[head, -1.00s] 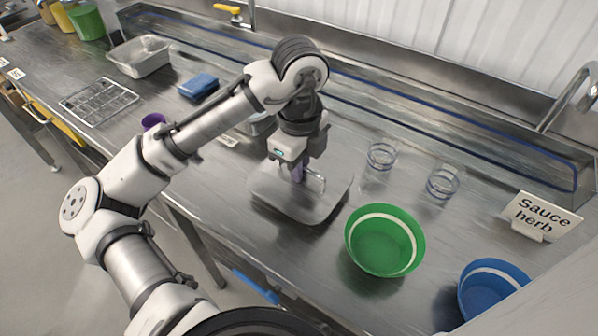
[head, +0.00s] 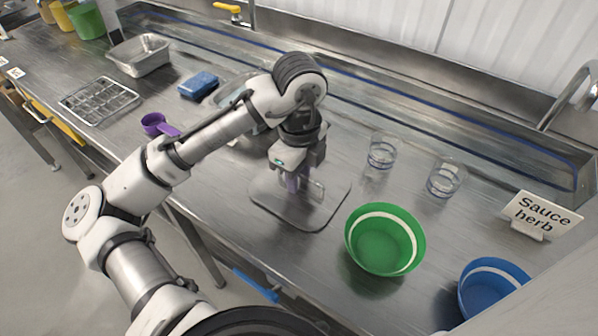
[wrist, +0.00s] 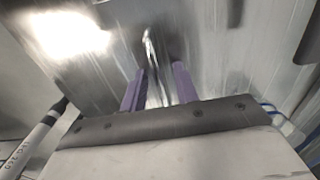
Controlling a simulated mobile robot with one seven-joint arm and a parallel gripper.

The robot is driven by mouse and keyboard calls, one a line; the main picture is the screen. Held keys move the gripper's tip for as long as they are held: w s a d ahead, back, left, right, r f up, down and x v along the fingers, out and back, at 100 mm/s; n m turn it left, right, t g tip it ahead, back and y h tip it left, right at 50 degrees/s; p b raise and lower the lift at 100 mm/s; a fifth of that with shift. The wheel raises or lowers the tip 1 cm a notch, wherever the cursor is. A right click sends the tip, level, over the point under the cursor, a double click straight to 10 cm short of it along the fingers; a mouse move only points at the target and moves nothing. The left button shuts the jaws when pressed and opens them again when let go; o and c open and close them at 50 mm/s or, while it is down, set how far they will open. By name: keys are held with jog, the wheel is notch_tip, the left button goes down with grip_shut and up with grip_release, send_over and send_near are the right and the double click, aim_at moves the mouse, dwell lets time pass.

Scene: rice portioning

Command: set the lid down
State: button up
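The grey rectangular lid (head: 262,203) appears to lie flat on the steel counter, left of the green bowl (head: 384,240). Its upright wire handle (head: 319,190) shows beside my gripper (head: 295,186). In the wrist view, my gripper's two purple fingers (wrist: 158,85) stand apart with the lid's handle (wrist: 150,45) between them. Gaps show on both sides of the handle, so the fingers look open. The lid's surface (wrist: 100,65) fills much of that view.
Two clear cups (head: 381,152) (head: 444,180) stand behind the green bowl. A blue bowl (head: 490,285) is front right, near a sign (head: 541,214). A container (head: 222,93) is partly hidden behind my arm. A purple scoop (head: 153,124), blue sponge (head: 199,85), wire rack (head: 98,101) and metal pan (head: 140,55) lie left.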

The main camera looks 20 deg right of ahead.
notch_tip(320, 180, up, 12)
jog(key=shift+r+b, duration=0.15)
jog(key=shift+b, duration=0.15)
